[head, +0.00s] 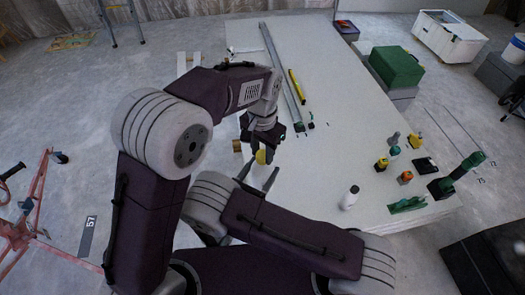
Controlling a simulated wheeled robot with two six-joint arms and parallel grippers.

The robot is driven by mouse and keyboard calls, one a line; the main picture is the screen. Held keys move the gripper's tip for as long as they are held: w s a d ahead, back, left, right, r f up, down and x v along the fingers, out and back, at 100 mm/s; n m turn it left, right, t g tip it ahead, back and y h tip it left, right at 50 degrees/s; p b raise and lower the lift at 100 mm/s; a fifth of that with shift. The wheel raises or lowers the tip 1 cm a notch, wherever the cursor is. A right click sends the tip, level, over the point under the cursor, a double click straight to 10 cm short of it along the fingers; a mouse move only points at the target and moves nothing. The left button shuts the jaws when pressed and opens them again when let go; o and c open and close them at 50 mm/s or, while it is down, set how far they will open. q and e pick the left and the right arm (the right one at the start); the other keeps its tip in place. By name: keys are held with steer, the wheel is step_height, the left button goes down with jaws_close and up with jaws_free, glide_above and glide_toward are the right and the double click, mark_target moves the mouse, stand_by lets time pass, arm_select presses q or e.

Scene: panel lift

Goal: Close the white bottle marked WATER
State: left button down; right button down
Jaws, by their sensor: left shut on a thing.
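A white bottle (349,198) stands upright near the front edge of the white panel, right of both grippers. Its top looks dark; its marking is too small to read, and I cannot tell whether a cap is on. My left gripper (262,153) points down, left of the bottle and well apart from it. It is shut on a small round yellow thing (261,157), too small to identify surely. My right gripper (258,176) is just below it in the picture, its two dark fingers spread with nothing seen between them.
Several small coloured items, including an orange-topped one (405,177) and a green tool (456,173), stand right of the bottle. A long metal rail (283,75) and a yellow level (297,86) lie farther back. A green case (396,66) is beyond the panel's right side.

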arm_select(q)
steer(key=m, duration=0.6)
steer(key=shift+m, duration=0.4)
steer(key=m, duration=0.3)
steer(key=shift+m, duration=0.3)
steer(key=m, duration=0.5)
steer(key=shift+m, duration=0.4)
steer(key=m, duration=0.3)
steer(key=shift+m, duration=0.3)
steer(key=c, duration=0.9)
jaws_free()
step_height(320, 180, up, 12)
steer(key=shift+f, duration=0.1)
